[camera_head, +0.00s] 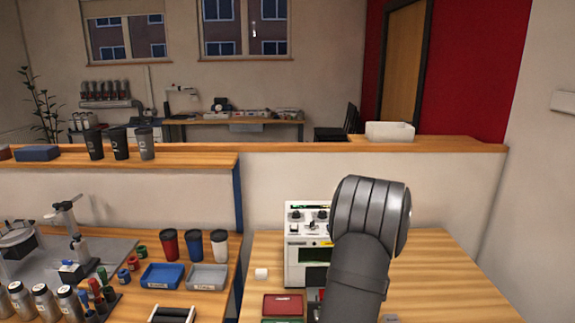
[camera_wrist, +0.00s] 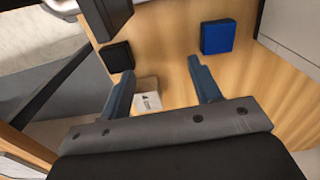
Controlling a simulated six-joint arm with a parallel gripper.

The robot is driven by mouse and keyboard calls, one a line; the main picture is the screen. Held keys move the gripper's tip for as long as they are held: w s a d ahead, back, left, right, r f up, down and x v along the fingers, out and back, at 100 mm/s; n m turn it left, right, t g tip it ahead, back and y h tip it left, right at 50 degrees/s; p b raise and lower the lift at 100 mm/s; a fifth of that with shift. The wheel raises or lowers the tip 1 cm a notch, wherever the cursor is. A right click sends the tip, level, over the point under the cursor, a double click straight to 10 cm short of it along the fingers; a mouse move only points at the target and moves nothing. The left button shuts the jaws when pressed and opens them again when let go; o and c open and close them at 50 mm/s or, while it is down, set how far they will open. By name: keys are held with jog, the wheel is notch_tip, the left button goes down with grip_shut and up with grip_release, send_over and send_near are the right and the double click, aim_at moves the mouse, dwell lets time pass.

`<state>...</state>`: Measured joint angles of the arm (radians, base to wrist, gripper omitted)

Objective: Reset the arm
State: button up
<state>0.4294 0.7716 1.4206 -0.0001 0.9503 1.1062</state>
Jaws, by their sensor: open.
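My gripper (camera_wrist: 162,68) shows in the wrist view with its two blue fingers spread wide apart. It is open and nothing is clamped between the fingers. A small white block with a dark mark (camera_wrist: 148,93) lies below, beside the left finger and partly hidden by my gripper body. In the head view my grey arm rises at the centre right, and my gripper is not visible there. The white machine with knobs (camera_head: 300,262) stands behind my arm, its right part hidden.
In the wrist view a black block (camera_wrist: 117,57) and a blue block (camera_wrist: 217,37) lie on the wooden surface. The right worktop (camera_head: 445,275) is mostly clear.

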jog(key=shift+w+a+f, duration=0.1)
jog(key=shift+w+f, duration=0.05)
jog(key=shift+f, duration=0.6)
jog(key=shift+w+a+f, duration=0.1)
jog(key=shift+w+f, duration=0.05)
jog(key=shift+f, duration=0.55)
jog(key=shift+w+a+f, duration=0.1)
jog(key=shift+w+f, duration=0.05)
jog(key=shift+f, duration=0.6)
